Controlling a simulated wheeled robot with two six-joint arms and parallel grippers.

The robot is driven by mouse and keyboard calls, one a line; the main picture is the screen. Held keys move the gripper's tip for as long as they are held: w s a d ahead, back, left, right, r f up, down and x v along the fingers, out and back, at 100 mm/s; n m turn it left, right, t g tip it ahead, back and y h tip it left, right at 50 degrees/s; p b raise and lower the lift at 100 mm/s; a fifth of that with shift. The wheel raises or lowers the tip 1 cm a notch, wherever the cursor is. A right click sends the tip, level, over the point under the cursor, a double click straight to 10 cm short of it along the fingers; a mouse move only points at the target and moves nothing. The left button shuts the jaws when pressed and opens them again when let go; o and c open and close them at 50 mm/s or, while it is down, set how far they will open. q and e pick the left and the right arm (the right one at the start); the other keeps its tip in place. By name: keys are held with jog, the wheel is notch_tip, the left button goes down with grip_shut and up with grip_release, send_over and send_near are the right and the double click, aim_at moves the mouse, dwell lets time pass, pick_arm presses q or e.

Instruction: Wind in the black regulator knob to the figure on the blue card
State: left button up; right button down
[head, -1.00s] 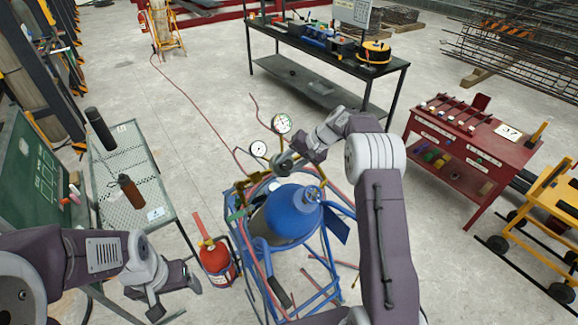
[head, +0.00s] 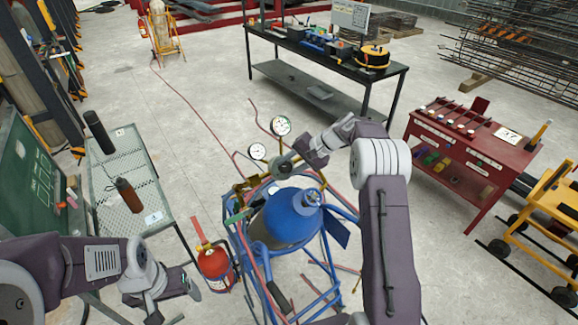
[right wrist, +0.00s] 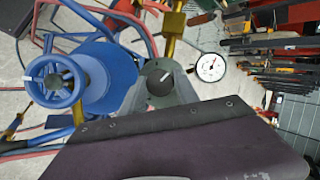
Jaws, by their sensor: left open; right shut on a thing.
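The black regulator knob (right wrist: 160,82), with a white pointer mark, shows in the middle of the right wrist view. My right gripper (head: 284,168) is shut on it, at the brass regulator above the blue cylinder (head: 285,218). One white-faced gauge (head: 280,126) stands above the regulator and a second gauge (head: 257,152) to its left. The first also shows in the right wrist view (right wrist: 211,67). Their figures are too small to read. My left gripper (head: 164,312) is open and empty at the lower left. I cannot make out a blue card for certain.
The cylinder stands in a blue frame with red hoses. A red fire extinguisher (head: 214,266) stands left of it. A mesh shelf (head: 138,178) holds dark bottles and small white cards. A red table (head: 490,150) with a card reading 37 is at right.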

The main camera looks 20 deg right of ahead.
jog(key=c, duration=0.9)
grip_release()
jog(key=shift+s+d, duration=0.1)
jog(key=b+v, duration=0.3)
jog(key=v, duration=0.6)
